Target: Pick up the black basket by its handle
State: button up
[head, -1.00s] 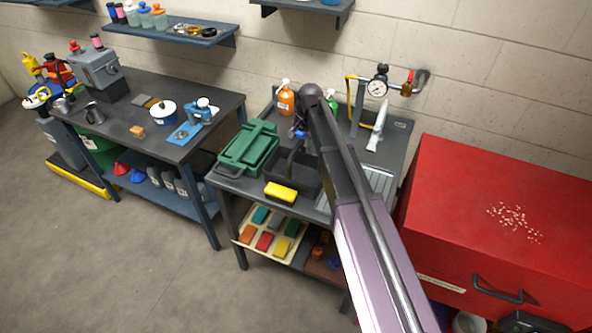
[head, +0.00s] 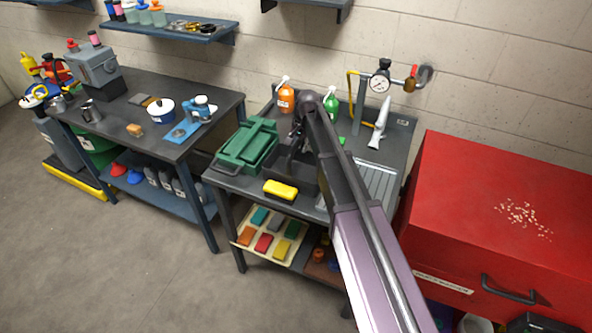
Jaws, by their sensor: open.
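The black basket (head: 303,184) sits on the dark workbench, right of the green case and behind the yellow sponge. Its raised handle is dark and hard to separate from my gripper. My gripper (head: 296,149) points down at the handle, above the basket. It is open, and the basket rests on the bench. My arm covers the basket's right side, and the fingertips are too small and dark to tell whether they are around the handle or just above it.
A green case (head: 248,146) stands close left of the basket, and a yellow sponge (head: 281,189) lies in front. An orange bottle (head: 285,99) and a green bottle (head: 331,105) stand behind. A red cabinet (head: 480,200) is at the right.

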jog(key=shift+f, duration=0.15)
dwell(0.5)
grip_shut()
